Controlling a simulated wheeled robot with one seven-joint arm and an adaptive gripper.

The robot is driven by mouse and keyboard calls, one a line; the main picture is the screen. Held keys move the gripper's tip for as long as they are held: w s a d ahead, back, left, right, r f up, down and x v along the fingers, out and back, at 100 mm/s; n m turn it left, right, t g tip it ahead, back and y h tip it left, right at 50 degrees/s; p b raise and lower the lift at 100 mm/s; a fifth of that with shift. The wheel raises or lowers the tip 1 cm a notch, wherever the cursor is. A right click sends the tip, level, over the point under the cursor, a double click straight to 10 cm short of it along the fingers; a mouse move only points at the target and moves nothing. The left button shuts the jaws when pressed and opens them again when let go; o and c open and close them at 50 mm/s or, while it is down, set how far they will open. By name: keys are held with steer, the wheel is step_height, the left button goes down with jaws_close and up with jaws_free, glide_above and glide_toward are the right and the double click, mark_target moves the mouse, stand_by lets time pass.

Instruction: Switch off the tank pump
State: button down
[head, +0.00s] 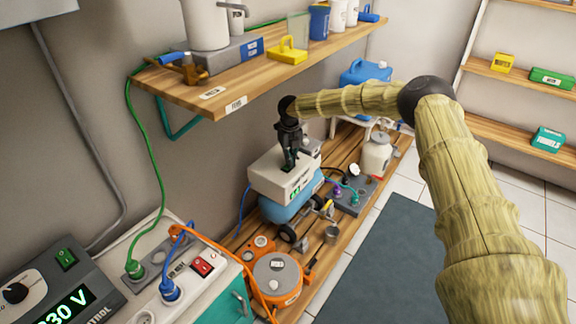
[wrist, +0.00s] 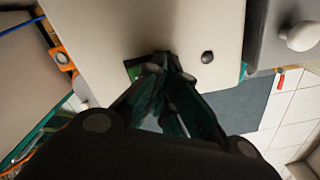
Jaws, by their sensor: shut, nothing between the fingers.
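A white box (head: 268,172) sits on top of a blue tank (head: 282,208) on the low wooden shelf, with small green marks on its front. My gripper (head: 289,164) is shut and empty, pointing down at the top of this box. In the wrist view the fingertips (wrist: 168,64) are together at the pale box top (wrist: 105,30), next to a small green part (wrist: 134,71) that they partly hide. I cannot tell whether the fingertips touch it, or its switch position. A dark round knob (wrist: 207,57) is to the right of the fingers.
The upper wooden shelf (head: 215,92) with several containers overhangs at the back left. A socket panel with a red switch (head: 203,266) and a grey control unit (head: 62,285) stand at the front left. An orange reel (head: 277,275) lies before the tank. The dark mat (head: 345,270) is clear.

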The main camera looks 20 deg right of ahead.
steer(key=shift+r+p, duration=2.35)
steer(key=shift+r, duration=1.05)
steer(key=shift+d+f, duration=0.1)
